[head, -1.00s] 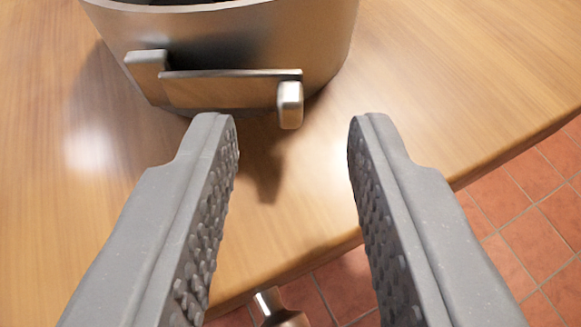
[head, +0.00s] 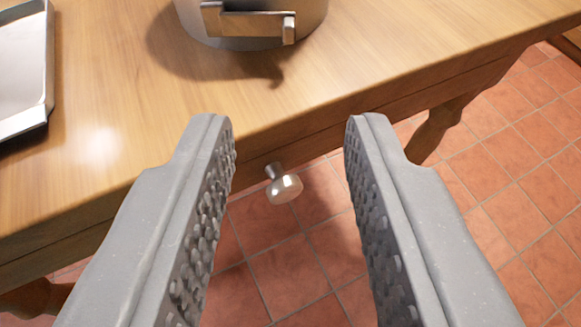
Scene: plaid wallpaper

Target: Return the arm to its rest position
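My gripper (head: 289,125) is open, with its two grey studded fingers wide apart and nothing between them. It is in front of the near edge of the wooden table (head: 340,80). A metal pot (head: 255,30) stands on the table beyond the fingertips, with its handle (head: 245,22) facing me. The top of the pot is cut off by the picture's upper edge. The rest of the arm is not in view.
A metal tray (head: 45,60) lies on the table at the far left, partly cut off. A round metal knob (head: 284,188) sticks out from the table's front, seen between the fingers. A table leg (head: 437,130) stands at the right. Red floor tiles (head: 300,270) are clear below.

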